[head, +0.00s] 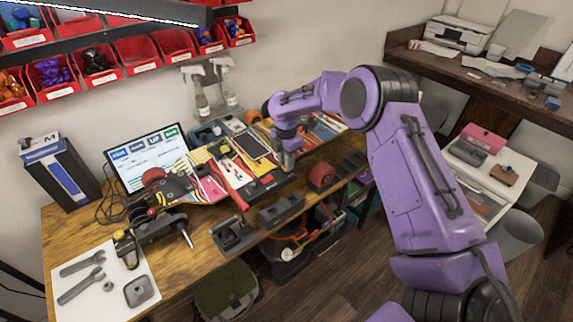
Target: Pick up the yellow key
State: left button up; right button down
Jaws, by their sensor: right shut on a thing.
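My right gripper (289,158) reaches down from the purple arm to the far-middle part of the workbench. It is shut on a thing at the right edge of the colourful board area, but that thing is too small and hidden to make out. I cannot pick out a yellow key for certain. Small yellow and red pieces (225,149) lie on the board to the left of the gripper. My left gripper is not in view.
The wooden workbench (75,222) holds a laptop (150,155), a white sheet with wrenches (88,287), a black clamp-like tool (150,235) and dark trays (281,209). Spray bottles (199,95) stand behind. Red bins (57,91) hang on the wall. A white cabinet (515,166) stands at right.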

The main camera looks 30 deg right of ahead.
jog(key=r, duration=0.1)
jog(key=r+b, duration=0.1)
jog(key=r, duration=0.1)
jog(key=shift+s+a+r, duration=0.15)
jog(key=shift+s+r, duration=0.05)
jog(key=shift+s, duration=0.2)
jog(key=s+a+r+b, duration=0.1)
jog(key=s+r, duration=0.3)
jog(key=s, duration=0.2)
jog(key=s+a+r+b, duration=0.1)
jog(key=s+r+b, duration=0.1)
jog(key=s+r, duration=0.2)
jog(key=s, duration=0.3)
jog(key=shift+a+r, duration=0.15)
jog(key=shift+r, duration=0.25)
jog(key=w+a+p, duration=0.6)
jog(key=w+a, duration=0.1)
jog(key=shift+a+p, duration=0.15)
jog(key=shift+p, duration=0.15)
jog(key=shift+f, duration=0.1)
